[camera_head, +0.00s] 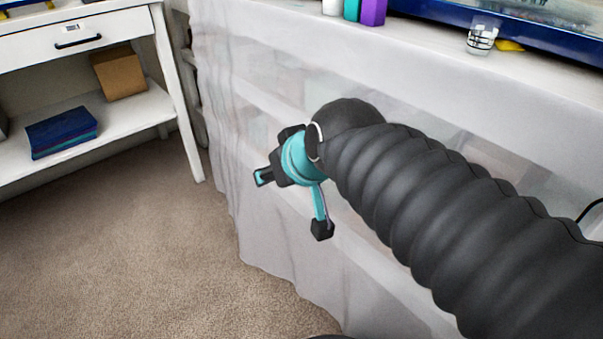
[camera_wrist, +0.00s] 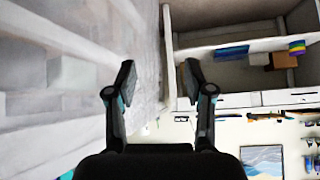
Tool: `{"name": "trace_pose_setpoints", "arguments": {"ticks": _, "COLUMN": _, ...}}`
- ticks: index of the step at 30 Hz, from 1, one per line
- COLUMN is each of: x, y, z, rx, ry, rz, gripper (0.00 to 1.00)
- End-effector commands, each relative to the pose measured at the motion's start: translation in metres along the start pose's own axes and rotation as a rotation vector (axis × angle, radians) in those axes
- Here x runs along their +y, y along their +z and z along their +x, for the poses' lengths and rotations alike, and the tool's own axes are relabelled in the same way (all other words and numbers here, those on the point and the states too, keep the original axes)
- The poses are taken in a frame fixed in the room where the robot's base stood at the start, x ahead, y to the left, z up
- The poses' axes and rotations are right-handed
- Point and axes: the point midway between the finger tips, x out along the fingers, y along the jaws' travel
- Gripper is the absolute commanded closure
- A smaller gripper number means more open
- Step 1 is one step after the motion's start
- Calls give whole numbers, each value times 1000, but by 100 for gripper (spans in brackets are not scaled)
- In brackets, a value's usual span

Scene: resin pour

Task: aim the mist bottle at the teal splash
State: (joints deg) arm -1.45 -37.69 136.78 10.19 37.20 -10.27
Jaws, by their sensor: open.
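My gripper (camera_head: 292,203) is teal and black and hangs in front of the plastic-draped table. Its two fingers are spread wide with nothing between them, as the wrist view (camera_wrist: 158,80) also shows. I cannot make out a mist bottle or a teal splash in either view. White, teal and purple things stand at the top edge of the head view, on the table edge; their tops are cut off, so I cannot tell what the teal thing (camera_head: 351,10) is.
The draped table (camera_head: 420,45) holds a clear cup (camera_head: 482,38) with dark markings and a blue-edged tray (camera_head: 560,38). A white shelf unit (camera_head: 150,100) stands left, with a cardboard box (camera_head: 119,73) and a blue stack (camera_head: 62,132). Carpet (camera_head: 130,250) between is clear.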

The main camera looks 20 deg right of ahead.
Motion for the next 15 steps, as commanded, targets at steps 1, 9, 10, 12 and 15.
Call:
{"name": "trace_pose_setpoints", "arguments": {"ticks": 1, "x": 6, "y": 31, "z": -2, "rx": -75, "ry": 25, "rz": 17, "gripper": 47}}
{"name": "trace_pose_setpoints", "arguments": {"ticks": 9, "x": 25, "y": 106, "z": -11, "rx": -279, "ry": 117, "rz": 72, "gripper": 47}}
{"name": "trace_pose_setpoints", "arguments": {"ticks": 10, "x": 25, "y": 107, "z": -12, "rx": -282, "ry": 119, "rz": 74, "gripper": 47}}
{"name": "trace_pose_setpoints", "arguments": {"ticks": 12, "x": 25, "y": 108, "z": -12, "rx": -284, "ry": 119, "rz": 74, "gripper": 47}}
{"name": "trace_pose_setpoints", "arguments": {"ticks": 15, "x": 25, "y": 107, "z": -12, "rx": -283, "ry": 118, "rz": 74, "gripper": 47}}
